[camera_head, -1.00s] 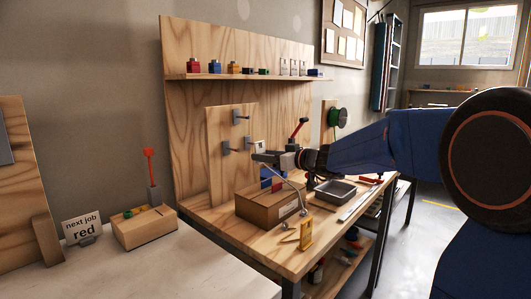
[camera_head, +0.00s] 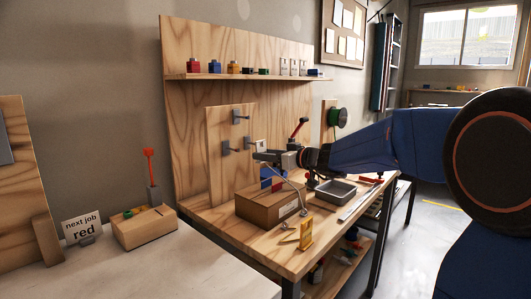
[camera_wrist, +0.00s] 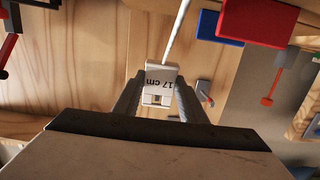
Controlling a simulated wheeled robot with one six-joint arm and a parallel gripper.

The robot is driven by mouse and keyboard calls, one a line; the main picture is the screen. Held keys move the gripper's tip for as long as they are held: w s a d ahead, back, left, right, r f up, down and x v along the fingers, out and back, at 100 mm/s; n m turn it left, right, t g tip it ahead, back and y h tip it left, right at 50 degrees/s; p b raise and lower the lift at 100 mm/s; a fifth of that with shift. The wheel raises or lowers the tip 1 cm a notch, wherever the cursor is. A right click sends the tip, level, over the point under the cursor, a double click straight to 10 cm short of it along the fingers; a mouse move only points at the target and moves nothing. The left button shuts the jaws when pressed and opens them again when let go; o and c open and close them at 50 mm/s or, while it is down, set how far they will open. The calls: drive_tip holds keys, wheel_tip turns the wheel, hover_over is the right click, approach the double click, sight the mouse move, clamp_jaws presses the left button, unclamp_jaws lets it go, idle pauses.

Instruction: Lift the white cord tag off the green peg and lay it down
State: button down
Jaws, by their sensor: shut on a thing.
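A white cord tag marked "17 cm" (camera_wrist: 163,76) is between the fingers of my gripper (camera_wrist: 160,98) in the wrist view. Its white cord (camera_wrist: 176,32) runs up out of that picture. In the head view my gripper (camera_head: 258,156) is in front of the upright peg panel (camera_head: 216,170), with the tag (camera_head: 261,145) at its tip. Grey pegs (camera_head: 238,117) stick out of the panel, and one (camera_wrist: 204,90) shows right of the fingers in the wrist view. I see no clearly green peg; whether the tag touches a peg is unclear.
A cardboard box (camera_head: 266,208) stands on the bench below my gripper. A yellow stand (camera_head: 306,233) is near the bench's front edge, and a grey tray (camera_head: 336,191) lies to the right. Red and blue objects (camera_wrist: 255,20) show close by in the wrist view.

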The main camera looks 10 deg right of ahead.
drive_tip(key=shift+f+v, duration=0.15)
drive_tip(key=shift+v, duration=1.2)
drive_tip(key=shift+f+v, duration=0.2)
drive_tip(key=shift+v, duration=1.15)
drive_tip(key=shift+s, duration=0.1)
drive_tip(key=s+d, duration=1.2)
drive_tip(key=d, duration=0.3)
idle(2.0)
drive_tip(key=shift+s+d+f, duration=0.1)
idle(0.4)
